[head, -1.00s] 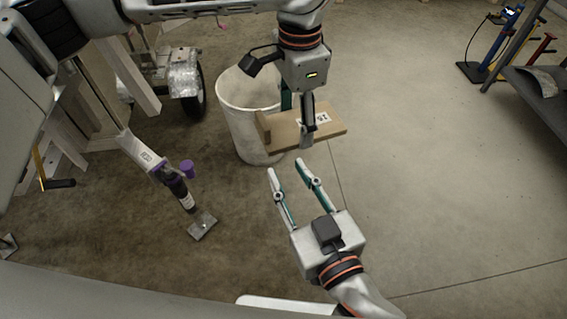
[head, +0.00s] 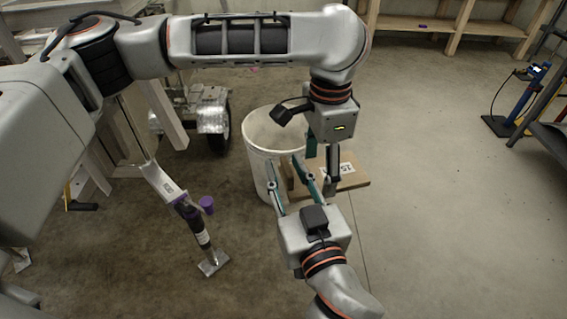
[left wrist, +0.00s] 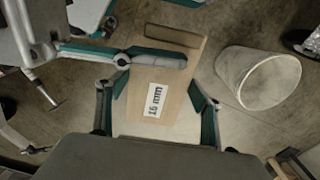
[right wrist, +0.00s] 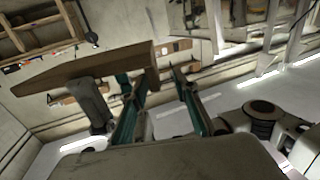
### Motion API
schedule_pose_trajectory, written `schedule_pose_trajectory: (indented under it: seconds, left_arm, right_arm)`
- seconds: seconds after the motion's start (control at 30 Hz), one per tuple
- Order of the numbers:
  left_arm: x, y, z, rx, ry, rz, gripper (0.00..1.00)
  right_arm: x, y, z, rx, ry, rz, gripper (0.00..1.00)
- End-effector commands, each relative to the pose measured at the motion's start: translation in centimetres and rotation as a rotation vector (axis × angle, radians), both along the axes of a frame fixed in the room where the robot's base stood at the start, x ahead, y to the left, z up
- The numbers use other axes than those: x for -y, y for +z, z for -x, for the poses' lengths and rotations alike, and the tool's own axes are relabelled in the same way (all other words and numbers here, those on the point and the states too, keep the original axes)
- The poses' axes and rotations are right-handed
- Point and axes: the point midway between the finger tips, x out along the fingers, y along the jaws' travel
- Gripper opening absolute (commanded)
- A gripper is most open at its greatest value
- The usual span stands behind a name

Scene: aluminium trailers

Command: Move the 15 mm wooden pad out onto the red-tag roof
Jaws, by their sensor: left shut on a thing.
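The wooden pad (head: 348,180) is a flat pale board with a raised block at one end. Its "15 mm" label shows in the left wrist view (left wrist: 170,85). My left gripper (head: 322,168) is shut on the pad, with one finger at each long edge, and holds it in the air beside the white bin. My right gripper (head: 284,176) is open at the pad's block end. In the right wrist view its fingers (right wrist: 160,88) are apart, one close to the block; I cannot tell whether they touch. I cannot make out a red-tag roof.
A white bin (head: 262,165) stands just behind the grippers. A trailer jack leg with a purple part (head: 190,218) stands at left, with a trailer wheel (head: 219,130) behind. A blue jack stand (head: 525,100) is at far right.

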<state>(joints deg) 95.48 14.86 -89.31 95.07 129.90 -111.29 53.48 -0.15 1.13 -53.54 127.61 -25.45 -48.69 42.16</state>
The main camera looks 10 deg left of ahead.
Motion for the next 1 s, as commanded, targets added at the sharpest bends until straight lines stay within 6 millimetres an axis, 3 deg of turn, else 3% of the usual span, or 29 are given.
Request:
schedule_pose_trajectory:
  seconds: [0.2,0.5,0.53,0.63,0.77,0.8,0.83,0.87,1.0]
  left_arm:
    - [0.0,0.1,0.0,0.000,0.000,0.001,0.37]
    - [0.0,0.1,0.0,0.000,0.000,0.001,0.37]
    - [0.0,0.1,0.0,0.000,0.000,0.001,0.37]
    - [0.0,0.1,0.0,0.000,0.000,0.001,0.37]
    - [0.1,0.1,0.0,0.002,-0.001,0.001,0.37]
    - [0.1,0.1,0.0,0.002,-0.001,0.001,0.71]
    - [0.1,0.1,0.0,0.002,-0.001,0.002,0.79]
    - [0.1,0.1,0.0,0.002,-0.001,0.002,0.85]
    - [0.0,0.1,0.0,0.001,0.000,0.000,0.85]
  right_arm:
    - [-0.8,0.1,-1.5,0.001,0.000,0.000,0.29]
    - [-0.9,0.0,-1.6,0.000,0.000,-0.001,0.29]
    - [-0.9,0.0,-1.6,0.000,0.000,-0.001,0.27]
    - [-0.9,0.0,-1.6,0.000,0.000,-0.001,0.01]
    - [-1.0,0.1,-1.5,-0.001,0.004,-0.003,0.00]
    - [-1.1,0.2,-1.5,0.001,0.005,-0.004,0.00]
    - [-1.1,0.1,-1.4,0.001,0.006,-0.005,0.00]
    - [-1.1,0.1,-1.5,0.001,0.006,-0.005,0.00]
    - [-1.0,0.1,-1.5,0.001,0.003,-0.003,0.00]
